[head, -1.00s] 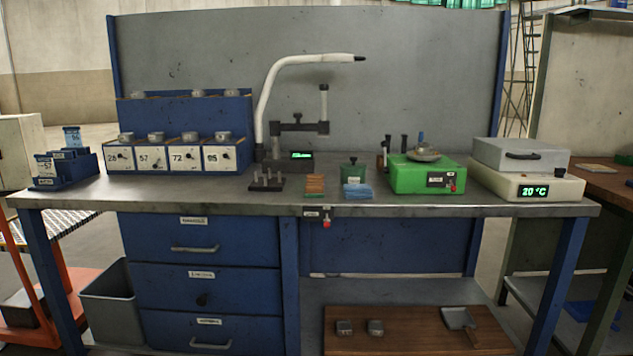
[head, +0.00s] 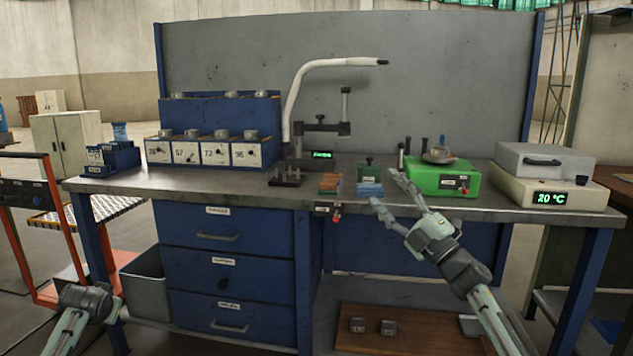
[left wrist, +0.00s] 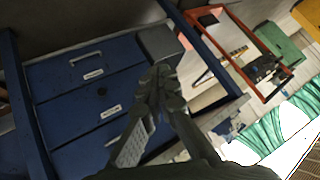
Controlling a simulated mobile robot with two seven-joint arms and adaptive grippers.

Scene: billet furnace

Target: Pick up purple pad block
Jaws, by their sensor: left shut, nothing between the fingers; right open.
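I cannot make out a clearly purple pad block in either view. Near the bench's front middle lie a low orange-brown block (head: 330,183) and a blue pad-like block (head: 369,189), side by side. My right gripper (head: 381,188) is open and empty, its fingers spread just right of the blue block and in front of the green machine; I cannot tell its exact height. My left gripper shows in the left wrist view (left wrist: 158,80), shut and empty, low in front of the drawers. In the head view only part of my left arm shows at lower left.
The steel bench (head: 230,182) bears a blue numbered rack (head: 220,115), a peg holder (head: 287,178), a green machine (head: 442,178) and a white heater (head: 545,185). A grey bin (head: 143,283) stands below left, beside an orange cart (head: 45,290). Open bench lies front left.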

